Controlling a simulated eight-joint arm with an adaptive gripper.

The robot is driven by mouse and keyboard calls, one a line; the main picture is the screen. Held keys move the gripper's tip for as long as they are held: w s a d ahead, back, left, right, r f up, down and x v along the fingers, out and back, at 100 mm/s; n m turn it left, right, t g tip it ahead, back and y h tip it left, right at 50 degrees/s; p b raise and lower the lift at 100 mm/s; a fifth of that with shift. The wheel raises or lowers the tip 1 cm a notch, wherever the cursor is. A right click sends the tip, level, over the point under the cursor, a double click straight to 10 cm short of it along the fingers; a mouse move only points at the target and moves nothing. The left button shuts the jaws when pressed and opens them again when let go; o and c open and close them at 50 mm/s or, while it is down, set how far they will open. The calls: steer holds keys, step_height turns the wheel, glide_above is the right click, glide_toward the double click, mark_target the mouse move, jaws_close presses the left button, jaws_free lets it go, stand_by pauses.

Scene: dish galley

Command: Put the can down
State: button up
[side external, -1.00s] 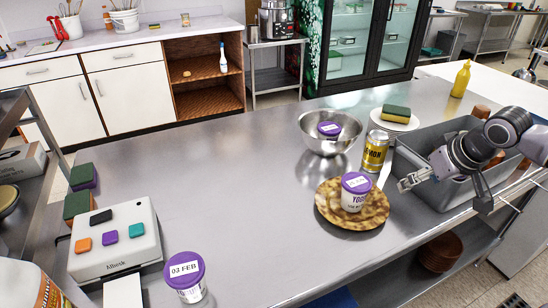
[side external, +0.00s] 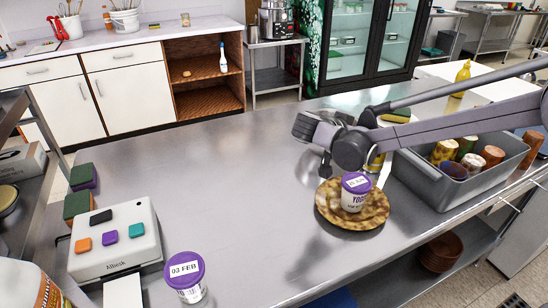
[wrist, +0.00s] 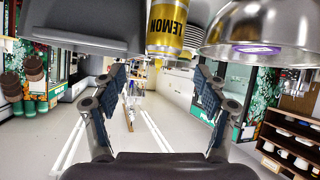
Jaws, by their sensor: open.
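The yellow LEMON can (wrist: 167,30) shows at the top of the wrist view, between the grey crate and the metal bowl, outside my jaws. In the side view only a gold sliver of the can (side external: 378,161) shows behind my arm, beside the crate on the counter (side external: 250,190). My gripper (wrist: 156,84) is open, with nothing between its fingers. In the side view it is held above the counter, left of the can, and its fingers are partly hidden by my wrist.
A mottled plate (side external: 372,216) with a purple-lidded yogurt tub (side external: 354,194) lies in front of my arm. The grey crate (side external: 450,190) at the right holds several cans and cups. The counter's left middle is clear.

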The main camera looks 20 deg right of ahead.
steer(key=w+d+f+m+h, duration=0.1)
steer(key=w+d+f+m, duration=0.1)
steer(key=d, duration=0.6)
step_height(320, 180, down, 3)
steer(key=shift+w+r, duration=0.15)
steer(key=shift+w, duration=0.4)
steer(key=c, duration=1.2)
steer(key=shift+c, duration=1)
steer(key=shift+r, duration=0.1)
steer(key=shift+r, duration=0.1)
